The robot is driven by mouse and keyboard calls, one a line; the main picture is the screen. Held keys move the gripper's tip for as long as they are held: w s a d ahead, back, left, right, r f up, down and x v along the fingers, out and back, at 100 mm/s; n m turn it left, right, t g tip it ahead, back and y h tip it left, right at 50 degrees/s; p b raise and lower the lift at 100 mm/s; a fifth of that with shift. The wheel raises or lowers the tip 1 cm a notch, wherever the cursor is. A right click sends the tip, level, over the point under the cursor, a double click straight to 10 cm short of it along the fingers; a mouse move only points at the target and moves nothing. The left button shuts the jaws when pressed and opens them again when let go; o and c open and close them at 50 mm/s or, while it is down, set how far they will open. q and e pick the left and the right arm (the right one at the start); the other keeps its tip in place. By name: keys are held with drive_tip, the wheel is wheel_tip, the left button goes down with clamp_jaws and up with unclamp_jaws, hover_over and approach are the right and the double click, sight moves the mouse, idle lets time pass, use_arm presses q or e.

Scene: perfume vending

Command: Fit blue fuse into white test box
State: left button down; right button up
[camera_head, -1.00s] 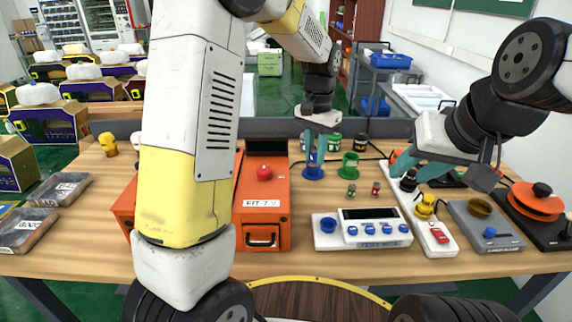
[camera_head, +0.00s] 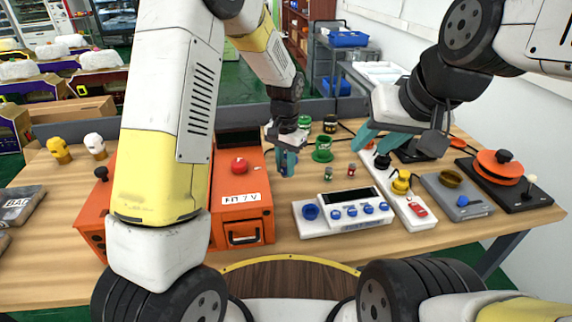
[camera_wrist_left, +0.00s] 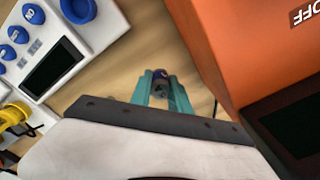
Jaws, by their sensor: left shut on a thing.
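The white test box (camera_head: 345,222) stands on the table, with a dark display, several blue buttons and a blue round socket (camera_head: 310,212) at its left end. It also shows at the upper left in the left wrist view (camera_wrist_left: 101,22). My left gripper (camera_head: 287,165) is left of and behind the box, its teal fingers pointing down. In the left wrist view its fingers (camera_wrist_left: 163,92) are shut on a small dark cylinder with blue on it (camera_wrist_left: 160,76), seemingly the blue fuse. My right gripper (camera_head: 378,140) looks open and empty above the white strip behind the box.
An orange cabinet (camera_head: 240,212) stands close left of my left gripper. A green cup (camera_head: 322,151) and small green and red pieces are behind the box. A yellow part (camera_head: 401,183), grey box (camera_head: 460,204) and orange disc (camera_head: 498,168) stand right.

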sight(286, 187)
use_arm(q)
drive_tip(key=shift+f, duration=2.4)
drive_tip(key=shift+f, duration=0.1)
drive_tip(key=c, duration=1.2)
unclamp_jaws()
drive_tip(key=shift+c, duration=0.2)
